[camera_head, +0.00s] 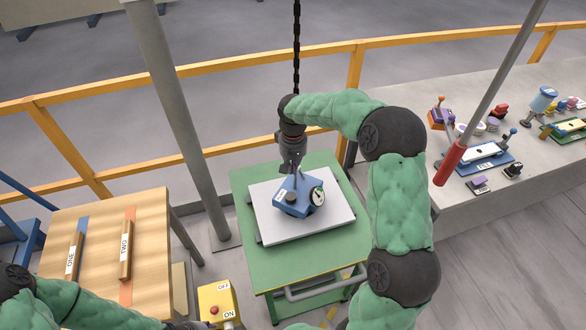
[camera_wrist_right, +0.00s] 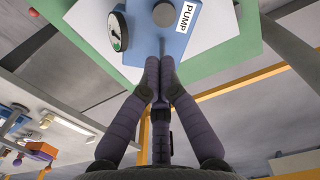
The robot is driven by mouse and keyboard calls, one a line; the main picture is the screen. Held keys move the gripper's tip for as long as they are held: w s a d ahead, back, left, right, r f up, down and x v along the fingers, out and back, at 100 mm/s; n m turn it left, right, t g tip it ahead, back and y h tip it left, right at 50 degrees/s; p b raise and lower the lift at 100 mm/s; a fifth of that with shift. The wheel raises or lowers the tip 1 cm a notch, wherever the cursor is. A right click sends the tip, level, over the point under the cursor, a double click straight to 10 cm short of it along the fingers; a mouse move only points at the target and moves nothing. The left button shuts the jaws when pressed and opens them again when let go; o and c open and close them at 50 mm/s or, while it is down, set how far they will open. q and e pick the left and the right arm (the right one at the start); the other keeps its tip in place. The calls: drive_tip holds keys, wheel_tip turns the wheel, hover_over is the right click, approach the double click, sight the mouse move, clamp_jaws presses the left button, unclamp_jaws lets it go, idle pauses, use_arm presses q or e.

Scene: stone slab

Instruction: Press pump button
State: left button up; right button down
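The blue pump box (camera_head: 290,208) sits on a white slab (camera_head: 262,222) on a green table. It has a round gauge (camera_head: 317,196) and a PUMP label. In the right wrist view, the box (camera_wrist_right: 148,42) shows a round grey button (camera_wrist_right: 164,14) beside the PUMP label (camera_wrist_right: 187,17). My right gripper (camera_head: 293,170) points down just over the box in the head view. In the right wrist view, its fingertips (camera_wrist_right: 160,68) are together, with no object held, at the box's edge; contact cannot be told. My left gripper (camera_head: 185,325) is mostly cut off at the bottom edge.
A yellow ON/OFF box (camera_head: 218,303) stands left of the green table (camera_head: 250,256). A wooden board (camera_head: 152,222) with bars marked ONE and TWO is at left. A chain (camera_head: 297,50) hangs behind the gripper. A grey bench (camera_head: 480,85) at right holds several devices. Yellow rails (camera_head: 230,64) run behind.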

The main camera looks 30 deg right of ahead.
sight(293, 195)
drive_tip(key=shift+r, duration=0.1)
idle(0.5)
drive_tip(key=r+p, duration=0.1)
drive_tip(key=p, duration=0.4)
drive_tip(key=shift+r, duration=0.25)
drive_tip(key=shift+f, duration=0.1)
wheel_tip(293, 195, down, 14)
drive_tip(key=shift+w+r, duration=0.1)
idle(0.5)
